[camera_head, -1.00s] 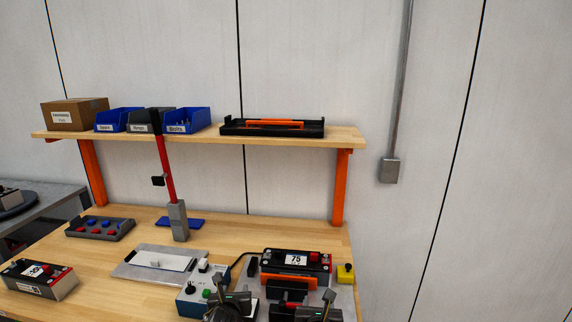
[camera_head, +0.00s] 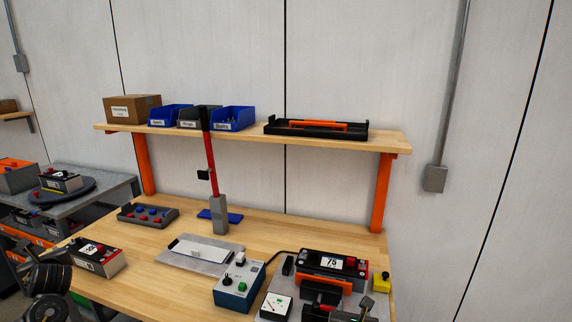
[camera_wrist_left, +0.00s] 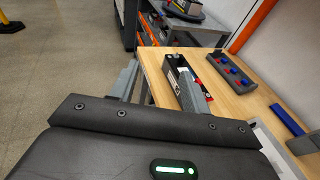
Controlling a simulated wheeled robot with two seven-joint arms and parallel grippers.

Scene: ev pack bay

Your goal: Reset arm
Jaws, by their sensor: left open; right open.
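My left gripper (camera_head: 45,278) is at the lower left of the head view, just left of the bench and the battery module on its left end (camera_head: 97,257). In the left wrist view its two grey fingers (camera_wrist_left: 158,88) are spread apart, with floor and bench edge beyond them and nothing held. The right finger overlaps the battery module (camera_wrist_left: 178,75) in that picture; I cannot tell any contact.
The wooden bench (camera_head: 150,290) carries a blue control box (camera_head: 238,287), a grey plate (camera_head: 170,258), a red post (camera_head: 212,170) and a tray of knobs (camera_head: 135,215). A shelf (camera_head: 270,138) with bins spans above. A grey side table (camera_head: 115,185) stands left.

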